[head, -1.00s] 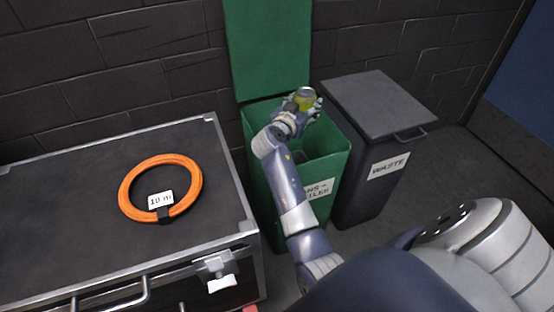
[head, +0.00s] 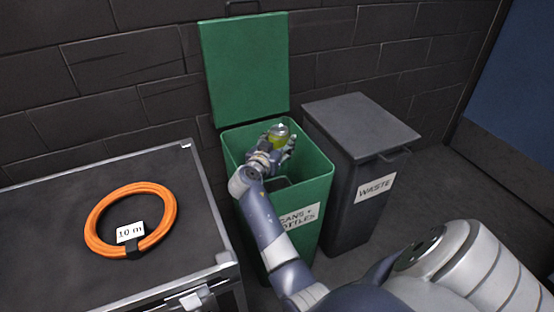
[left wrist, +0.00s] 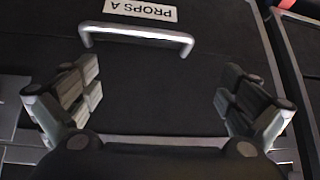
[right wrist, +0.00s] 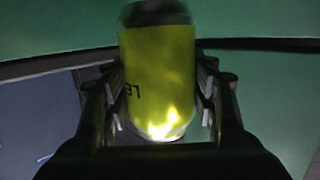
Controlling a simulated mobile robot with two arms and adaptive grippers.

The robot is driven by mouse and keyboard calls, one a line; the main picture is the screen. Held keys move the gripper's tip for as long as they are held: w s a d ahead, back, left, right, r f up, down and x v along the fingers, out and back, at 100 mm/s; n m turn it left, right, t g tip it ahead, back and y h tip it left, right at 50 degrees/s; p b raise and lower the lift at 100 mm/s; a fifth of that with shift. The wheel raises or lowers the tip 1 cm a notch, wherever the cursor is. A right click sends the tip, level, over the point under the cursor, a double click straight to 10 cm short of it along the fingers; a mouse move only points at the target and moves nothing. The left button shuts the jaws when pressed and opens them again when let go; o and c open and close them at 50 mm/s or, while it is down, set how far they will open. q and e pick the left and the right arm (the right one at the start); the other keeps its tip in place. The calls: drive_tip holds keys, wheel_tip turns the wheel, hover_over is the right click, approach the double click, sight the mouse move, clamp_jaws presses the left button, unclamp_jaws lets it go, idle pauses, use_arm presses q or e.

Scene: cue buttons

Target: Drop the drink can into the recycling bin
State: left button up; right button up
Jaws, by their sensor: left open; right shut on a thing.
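The drink can (head: 279,133) is yellow-green with a silver end. My right gripper (head: 275,146) is shut on it, over the opening of the green recycling bin (head: 316,190), whose label reads cans and bottles. In the right wrist view the can (right wrist: 158,75) sits between the two fingers, with green bin surfaces behind it. The bin's green lid (head: 246,68) stands open against the wall. My left gripper (left wrist: 160,95) is open and empty in the left wrist view, in front of a case marked "PROPS A"; it is out of the head view.
A dark grey waste bin (head: 350,190) with a closed lid stands just right of the green bin. A black case (head: 60,190) with metal edges is at the left, bearing an orange cable coil (head: 100,205) tagged "10 m".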

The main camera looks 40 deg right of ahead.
sight(279, 130)
drive_tip(key=shift+f+b, duration=0.3)
drive_tip(key=shift+f, duration=0.4)
use_arm(q)
drive_tip(key=w, duration=0.1)
drive_tip(key=w+d+r+t, duration=0.1)
drive_tip(key=w+r+t, duration=0.1)
drive_tip(key=shift+w+d+r+h, duration=0.15)
drive_tip(key=shift+w+r+h, duration=0.1)
drive_tip(key=shift+w+h, duration=0.05)
use_arm(e)
drive_tip(key=o, duration=0.8)
wheel_tip(279, 130, up, 10)
